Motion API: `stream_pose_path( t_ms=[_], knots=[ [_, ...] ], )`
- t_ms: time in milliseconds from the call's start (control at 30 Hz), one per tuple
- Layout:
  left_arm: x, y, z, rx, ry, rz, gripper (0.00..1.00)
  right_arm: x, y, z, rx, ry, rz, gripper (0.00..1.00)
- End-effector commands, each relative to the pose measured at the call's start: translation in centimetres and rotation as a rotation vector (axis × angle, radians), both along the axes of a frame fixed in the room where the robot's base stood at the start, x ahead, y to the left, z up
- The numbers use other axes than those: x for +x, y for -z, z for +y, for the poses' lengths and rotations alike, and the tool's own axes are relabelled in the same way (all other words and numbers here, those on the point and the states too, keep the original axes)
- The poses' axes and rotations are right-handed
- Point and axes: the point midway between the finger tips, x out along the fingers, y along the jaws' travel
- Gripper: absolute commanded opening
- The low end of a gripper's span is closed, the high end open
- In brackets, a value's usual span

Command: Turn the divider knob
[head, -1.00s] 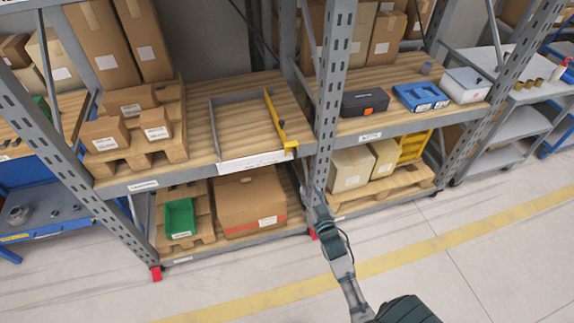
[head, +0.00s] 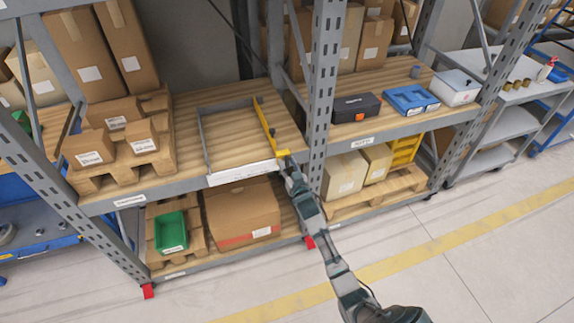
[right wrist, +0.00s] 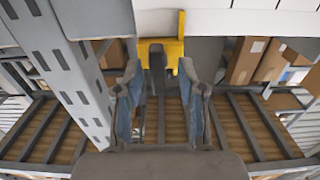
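The yellow divider (head: 265,126) stands on the upper shelf deck, running front to back beside the grey upright. Its yellow front end (head: 283,153) is at the shelf's front edge. My right gripper (head: 288,166) is just below and in front of this end. In the right wrist view the yellow front piece (right wrist: 162,47) is ahead of my right gripper (right wrist: 160,70), whose two fingers are spread apart with nothing clearly held. My left gripper is not in view.
A grey upright (head: 322,90) stands right of the divider. A white label strip (head: 242,173) runs along the shelf front. Boxes on a pallet (head: 125,165) stand left; a black case (head: 356,107) and blue bin (head: 411,100) stand right. The bay between the dividers is empty.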

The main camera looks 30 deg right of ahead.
Motion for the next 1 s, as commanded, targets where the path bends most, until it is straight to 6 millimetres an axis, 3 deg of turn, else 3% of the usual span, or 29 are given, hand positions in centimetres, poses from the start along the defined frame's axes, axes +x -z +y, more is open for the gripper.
stream_pose_path(
  t_ms=[267,400,433,900,1000],
  knots=[
    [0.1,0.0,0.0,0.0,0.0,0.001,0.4,0.1,0.0,0.0,0.0,0.0,0.001,0.4],
    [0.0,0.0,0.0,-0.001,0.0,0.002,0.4,0.1,0.0,0.0,-0.001,0.0,0.001,0.05],
    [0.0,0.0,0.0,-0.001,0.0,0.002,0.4,0.1,0.0,0.0,-0.001,0.0,0.0,0.0],
    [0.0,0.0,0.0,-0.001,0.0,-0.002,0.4,0.2,-0.3,0.0,-0.047,0.0,0.007,0.0],
    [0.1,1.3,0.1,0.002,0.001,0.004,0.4,0.2,-0.4,0.0,-0.091,0.0,0.018,0.0]
  ],
)
